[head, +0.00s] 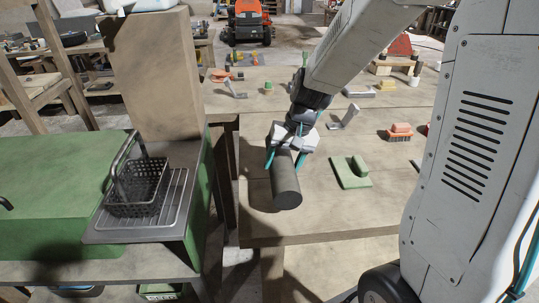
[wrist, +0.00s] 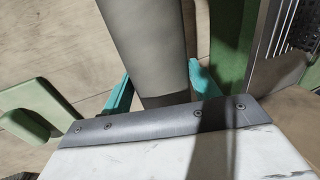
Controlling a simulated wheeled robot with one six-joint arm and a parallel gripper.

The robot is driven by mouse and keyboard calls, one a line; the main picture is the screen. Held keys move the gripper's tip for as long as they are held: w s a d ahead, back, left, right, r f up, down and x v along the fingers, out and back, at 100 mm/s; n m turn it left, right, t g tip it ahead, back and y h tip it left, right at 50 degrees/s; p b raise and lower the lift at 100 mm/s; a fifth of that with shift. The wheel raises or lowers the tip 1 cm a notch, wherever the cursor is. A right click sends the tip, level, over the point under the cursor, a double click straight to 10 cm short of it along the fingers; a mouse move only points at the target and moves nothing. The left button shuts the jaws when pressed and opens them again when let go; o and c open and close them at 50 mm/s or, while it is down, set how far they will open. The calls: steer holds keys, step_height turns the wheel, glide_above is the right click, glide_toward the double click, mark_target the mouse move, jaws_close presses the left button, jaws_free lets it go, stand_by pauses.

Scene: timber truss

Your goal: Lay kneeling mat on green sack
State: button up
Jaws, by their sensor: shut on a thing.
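My gripper (head: 285,158) is shut on a dark grey cylinder, which looks like the rolled kneeling mat (head: 286,190). The roll hangs tilted over the near left part of the wooden table; whether it touches the top is unclear. In the wrist view the mat (wrist: 147,40) lies between the teal fingers (wrist: 160,92). No clear sack shape shows. A large green block-like thing (head: 55,175) at the left may be the green sack, but I cannot tell.
A black wire basket (head: 137,187) stands on a grey ribbed tray (head: 165,222) at the left. A tall brown block (head: 155,75) rises behind it. A green float (head: 350,172) and an orange brush (head: 400,132) lie on the wooden table (head: 330,215).

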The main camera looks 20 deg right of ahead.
steer(key=s+d, duration=0.2)
steer(key=s, duration=0.5)
step_height(320, 180, up, 10)
steer(key=s, duration=0.1)
steer(key=shift+d, duration=0.25)
steer(key=shift+s+f, duration=0.1)
stand_by(0.4)
